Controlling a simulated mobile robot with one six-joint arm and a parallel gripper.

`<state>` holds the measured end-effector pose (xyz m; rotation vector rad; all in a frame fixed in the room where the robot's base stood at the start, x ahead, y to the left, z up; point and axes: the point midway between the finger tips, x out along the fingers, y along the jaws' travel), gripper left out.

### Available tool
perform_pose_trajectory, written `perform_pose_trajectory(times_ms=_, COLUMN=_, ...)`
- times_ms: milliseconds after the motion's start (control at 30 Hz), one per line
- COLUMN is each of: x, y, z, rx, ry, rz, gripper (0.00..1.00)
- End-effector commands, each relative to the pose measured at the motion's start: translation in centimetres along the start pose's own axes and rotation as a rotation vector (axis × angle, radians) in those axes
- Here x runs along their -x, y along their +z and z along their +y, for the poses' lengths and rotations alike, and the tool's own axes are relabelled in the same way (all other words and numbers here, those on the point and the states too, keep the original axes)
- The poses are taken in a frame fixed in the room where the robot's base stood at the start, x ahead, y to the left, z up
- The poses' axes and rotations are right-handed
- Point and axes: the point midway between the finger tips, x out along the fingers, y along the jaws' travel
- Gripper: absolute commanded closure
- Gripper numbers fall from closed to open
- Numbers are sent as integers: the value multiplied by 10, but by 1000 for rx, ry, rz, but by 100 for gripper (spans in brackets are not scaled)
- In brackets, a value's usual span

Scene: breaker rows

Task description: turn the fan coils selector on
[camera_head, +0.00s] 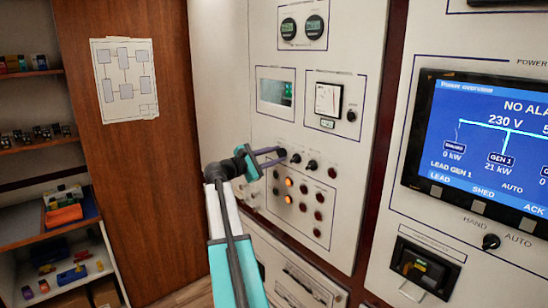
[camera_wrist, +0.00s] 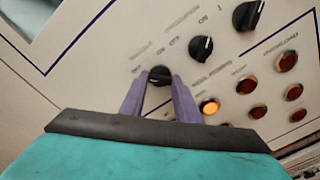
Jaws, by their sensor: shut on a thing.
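A row of black selector knobs sits on the light panel. My gripper (camera_wrist: 159,88) is shut on the leftmost selector knob (camera_wrist: 159,74), with one purple finger on each side of it. In the head view my gripper (camera_head: 270,157) reaches the same knob from the left. The middle knob (camera_wrist: 201,48) and the right knob (camera_wrist: 246,15) stand free beside it; they also show in the head view. The labels above the knobs are too blurred to tell which one is the fan coils selector. The held knob's pointer is partly hidden by the fingers.
Below the knobs are rows of lamps, with an orange lit lamp (camera_wrist: 209,107) and dark red lamps (camera_wrist: 247,85) close to my fingers. A meter (camera_head: 327,99) and a small display (camera_head: 276,92) are above. A large blue screen (camera_head: 485,145) is at right, shelves (camera_head: 38,146) at left.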

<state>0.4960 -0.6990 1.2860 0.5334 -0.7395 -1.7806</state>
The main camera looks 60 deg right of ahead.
Motion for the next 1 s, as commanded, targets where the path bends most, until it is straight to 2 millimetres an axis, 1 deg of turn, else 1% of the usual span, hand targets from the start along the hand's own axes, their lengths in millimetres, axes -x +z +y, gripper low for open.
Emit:
perform_pose_trajectory(times_ms=267, x=-3, y=-3, z=2, rx=-42, ry=5, rz=2, gripper=93)
perform_pose_trajectory(times_ms=467, x=-4, y=-4, z=2, rx=-116, ry=8, rz=1, gripper=93)
perform_pose_trajectory(times_ms=1000, x=-5, y=-3, z=3, rx=-444, ry=10, rz=0, gripper=93)
